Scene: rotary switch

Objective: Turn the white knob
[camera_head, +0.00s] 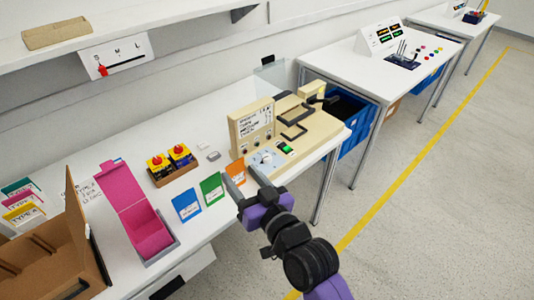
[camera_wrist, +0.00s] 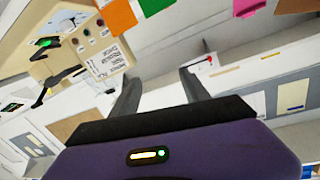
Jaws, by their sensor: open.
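The white knob (camera_head: 266,158) sits on a pale dial plate at the front left of a beige control box (camera_head: 318,131), beside a green-lit switch (camera_head: 285,149). My gripper (camera_head: 240,175) is open and empty. In the head view its fingers are just left of and in front of the dial, and appear apart from the knob. In the wrist view the open fingers (camera_wrist: 157,75) have nothing between them.
Blue (camera_head: 187,205), green (camera_head: 211,189) and orange cards lie left of the box. An upright label panel (camera_head: 252,125) rises behind the dial. The floor at right is clear.

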